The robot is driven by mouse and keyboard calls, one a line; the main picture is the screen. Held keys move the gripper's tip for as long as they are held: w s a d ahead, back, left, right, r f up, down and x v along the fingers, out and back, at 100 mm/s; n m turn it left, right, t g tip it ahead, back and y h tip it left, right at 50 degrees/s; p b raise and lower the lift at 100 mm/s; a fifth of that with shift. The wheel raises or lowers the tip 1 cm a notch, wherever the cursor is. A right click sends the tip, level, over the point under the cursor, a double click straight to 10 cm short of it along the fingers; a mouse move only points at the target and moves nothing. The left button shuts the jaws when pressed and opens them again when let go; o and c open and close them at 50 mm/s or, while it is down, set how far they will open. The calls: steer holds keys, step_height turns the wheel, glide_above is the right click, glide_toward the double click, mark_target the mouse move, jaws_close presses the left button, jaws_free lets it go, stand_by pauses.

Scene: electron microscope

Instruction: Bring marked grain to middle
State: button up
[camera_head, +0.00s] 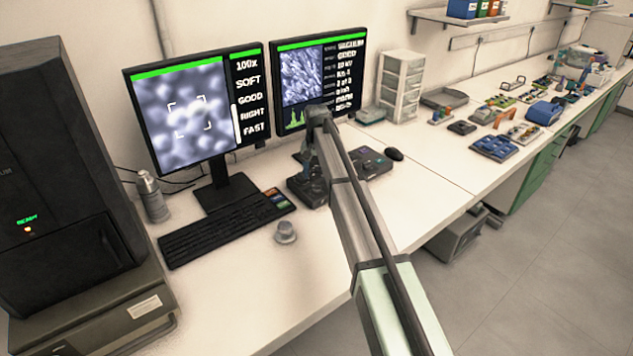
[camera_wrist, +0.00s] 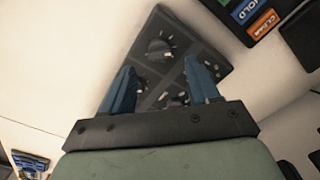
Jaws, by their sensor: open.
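The left monitor's screen (camera_head: 185,118) shows a grey field of rounded grains with white corner brackets around its middle. Bright grains lie inside the brackets; I cannot tell which grain is the marked one. Its side text reads 100X, SOFT, GOOD, RIGHT, FAST. The dark control panel (camera_head: 378,164) stands below the right monitor, partly hidden by my arm. In the wrist view the panel (camera_wrist: 181,52) has several round knobs, including a large one (camera_wrist: 159,50). My gripper (camera_wrist: 165,76) is open, its two blue fingers apart over the panel, with nothing seen between them but panel and knobs.
The right monitor (camera_head: 303,82) shows a textured picture, a list and a green graph. A dark instrument (camera_head: 60,180) stands at left. The front desk area is clear.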

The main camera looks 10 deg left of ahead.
mark_target(316, 186)
step_height(316, 186, up, 8)
steer(key=shift+r, duration=0.2)
steer(key=shift+f, duration=0.1)
stand_by(1.5)
step_height(316, 186, down, 14)
steer(key=shift+r, duration=0.2)
stand_by(0.4)
steer(key=shift+c, duration=0.2)
steer(key=c, duration=1)
steer(key=shift+m, duration=1.3)
steer(key=o, duration=1)
steer(key=shift+o, duration=0.2)
